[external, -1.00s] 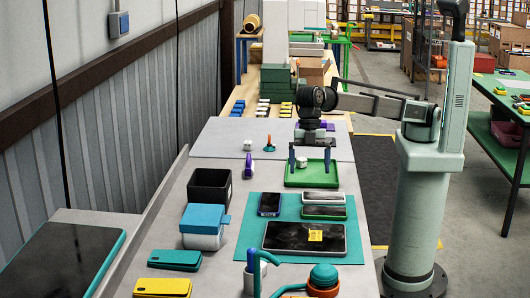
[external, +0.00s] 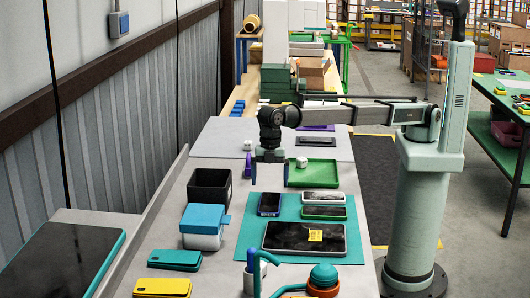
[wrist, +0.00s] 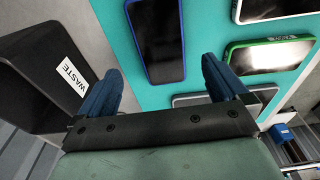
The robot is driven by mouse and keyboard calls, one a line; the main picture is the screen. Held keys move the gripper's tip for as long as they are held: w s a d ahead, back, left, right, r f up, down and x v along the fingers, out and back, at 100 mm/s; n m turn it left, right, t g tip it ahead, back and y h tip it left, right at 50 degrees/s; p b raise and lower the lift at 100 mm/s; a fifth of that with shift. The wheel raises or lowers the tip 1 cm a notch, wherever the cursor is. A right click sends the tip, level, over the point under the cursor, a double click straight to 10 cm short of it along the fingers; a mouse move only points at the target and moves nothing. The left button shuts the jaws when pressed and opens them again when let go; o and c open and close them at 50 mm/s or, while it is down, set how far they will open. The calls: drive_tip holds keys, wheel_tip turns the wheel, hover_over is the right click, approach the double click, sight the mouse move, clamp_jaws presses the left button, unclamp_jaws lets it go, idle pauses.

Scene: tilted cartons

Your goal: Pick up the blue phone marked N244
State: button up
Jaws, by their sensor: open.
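The blue phone (external: 269,204), dark-screened with a blue edge, lies flat on the teal mat (external: 249,242) at its far left corner. In the wrist view the blue phone (wrist: 158,40) lies beyond and between my fingers. I cannot read any marking N244 on it. My gripper (external: 269,181) is open and empty, fingers pointing down, above and just behind the phone in the external view.
A silver phone (external: 322,197), a green-edged phone (external: 324,213) and a large tablet (external: 290,237) share the mat. A black bin (external: 209,187), marked WASTE in the wrist view (wrist: 35,75), stands left. A green tray (external: 311,173) lies behind; a blue-lidded box (external: 203,226) stands front left.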

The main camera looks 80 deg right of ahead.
sight(270, 202)
drive_tip(key=shift+s+a+f, duration=0.1)
drive_tip(key=shift+a+f, duration=0.1)
drive_tip(key=shift+f, duration=0.9)
drive_tip(key=shift+a+f, duration=0.15)
drive_tip(key=shift+f, duration=1)
drive_tip(key=shift+s+a+f, duration=0.1)
drive_tip(key=shift+a+f, duration=0.1)
drive_tip(key=shift+f, duration=0.9)
drive_tip(key=shift+w, duration=0.1)
drive_tip(key=c, duration=1.1)
drive_tip(key=shift+r, duration=0.1)
drive_tip(key=shift+c, duration=0.2)
